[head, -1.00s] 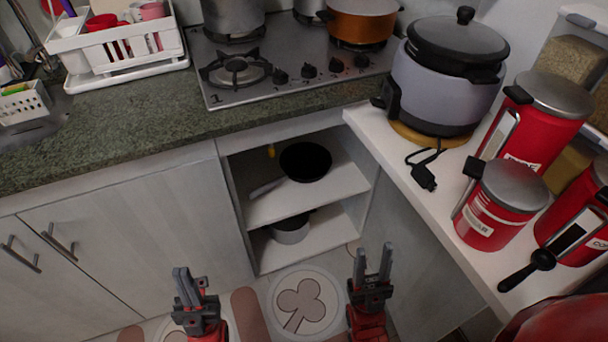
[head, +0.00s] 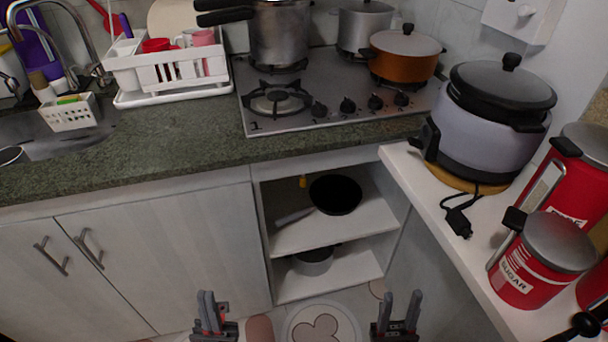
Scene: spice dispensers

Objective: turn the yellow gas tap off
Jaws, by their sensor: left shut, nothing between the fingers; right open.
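The yellow gas tap (head: 303,182) is a small yellow piece at the top back of the open cabinet shelf, left of the black pan. Its handle angle is too small to tell. My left gripper (head: 207,304) is shut and empty, low in front of the cabinets, left of and below the tap. My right gripper (head: 402,306) is open and empty, low in front of the cabinet, right of and below the tap. Both grippers are well apart from the tap.
A black frying pan (head: 335,195) lies on the upper shelf (head: 352,225), its handle pointing left. A pot (head: 313,262) stands on the lower shelf. The stove (head: 330,92) is above. A white side counter (head: 428,180) with a cooker (head: 490,125) juts out at right.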

